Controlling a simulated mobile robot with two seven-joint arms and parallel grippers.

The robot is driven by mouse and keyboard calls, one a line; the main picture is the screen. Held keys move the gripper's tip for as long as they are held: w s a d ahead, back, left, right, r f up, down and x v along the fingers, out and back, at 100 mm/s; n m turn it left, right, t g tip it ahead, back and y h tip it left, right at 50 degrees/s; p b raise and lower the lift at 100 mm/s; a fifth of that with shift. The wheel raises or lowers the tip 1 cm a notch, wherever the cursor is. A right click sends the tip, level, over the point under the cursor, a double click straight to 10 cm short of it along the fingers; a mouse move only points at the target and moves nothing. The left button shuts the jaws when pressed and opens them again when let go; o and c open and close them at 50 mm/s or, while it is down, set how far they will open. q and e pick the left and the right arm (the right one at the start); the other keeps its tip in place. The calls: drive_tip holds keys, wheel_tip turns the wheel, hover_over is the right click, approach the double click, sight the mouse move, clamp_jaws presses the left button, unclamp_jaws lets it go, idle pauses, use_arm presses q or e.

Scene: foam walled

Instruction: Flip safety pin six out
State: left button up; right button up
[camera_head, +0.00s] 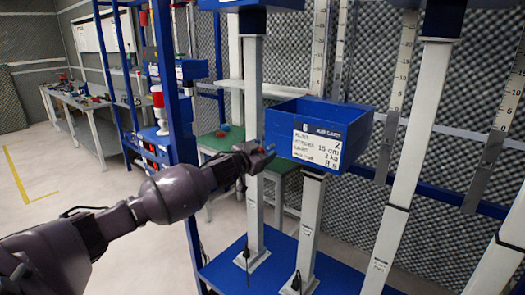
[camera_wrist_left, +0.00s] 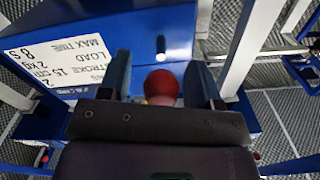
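A blue box (camera_head: 318,118) with a white label marked 6 sits on top of a grey column (camera_head: 312,215). The label also shows in the wrist view (camera_wrist_left: 70,65). My left gripper (camera_head: 262,156) is just left of the box's lower left corner. In the wrist view its two fingers (camera_wrist_left: 163,82) are spread, with a round red knob (camera_wrist_left: 161,84) between them and gaps on both sides. The knob looks like the head of a safety pin, but its shaft is hidden behind the gripper body. My right gripper is not in view.
A second grey column (camera_head: 254,140) stands close behind my gripper, and a blue post (camera_head: 175,110) is to its left. More slanted columns (camera_head: 395,220) stand to the right on a blue base (camera_head: 235,270). Open floor (camera_head: 60,190) lies at the left.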

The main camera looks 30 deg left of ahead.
use_arm(q)
drive_tip(key=shift+s, duration=0.1)
drive_tip(key=s, duration=1)
drive_tip(key=shift+s+a, duration=0.25)
drive_tip(key=shift+a, duration=0.15)
idle(0.4)
drive_tip(key=s+d+f+m+g, duration=0.1)
drive_tip(key=s+d+f, duration=0.3)
drive_tip(key=f, duration=0.5)
drive_tip(key=s+d+f+m+g, duration=0.1)
drive_tip(key=s+d+f, duration=0.3)
drive_tip(key=f, duration=0.5)
drive_tip(key=s+d+f+n+g+y, duration=0.1)
drive_tip(key=s+d+f, duration=0.3)
drive_tip(key=s+f, duration=0.4)
drive_tip(key=s+d+f+n+g, duration=0.3)
drive_tip(key=s+d+f+n, duration=0.1)
drive_tip(key=s+f, duration=0.5)
drive_tip(key=shift+s+d+y, duration=0.4)
drive_tip(key=shift+s, duration=0.95)
drive_tip(key=shift+c, duration=0.2)
